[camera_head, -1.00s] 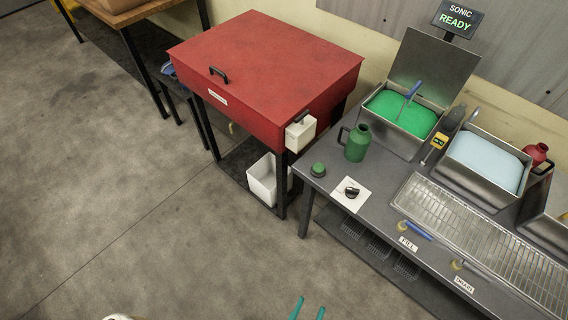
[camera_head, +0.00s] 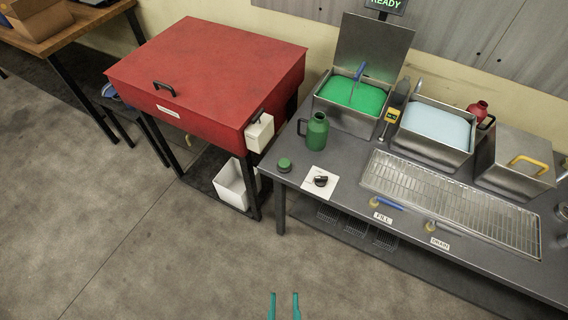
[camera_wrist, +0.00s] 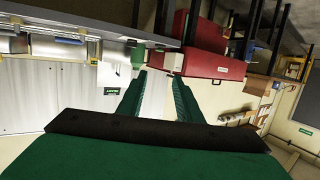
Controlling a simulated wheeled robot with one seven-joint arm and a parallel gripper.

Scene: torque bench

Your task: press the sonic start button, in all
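A round green button (camera_head: 284,165) sits at the near left corner of the grey steel bench (camera_head: 345,152) in the head view. A black knob (camera_head: 320,181) on a white plate lies just right of it. A dark sign (camera_head: 386,4), cut by the top edge, reads READY in green. My gripper (camera_head: 284,306) is open and empty, its two teal fingertips apart at the bottom edge of the head view, over the floor and well short of the bench. The wrist view, which looks upside down, shows the green fingers apart (camera_wrist: 158,98) with nothing between them.
A green jug (camera_head: 317,132) stands behind the button. An open tank of green liquid (camera_head: 338,112) and a pale blue tank (camera_head: 428,148) are farther back. A red cabinet (camera_head: 205,75) and white bin (camera_head: 232,188) stand left. The floor (camera_head: 130,255) in front is clear.

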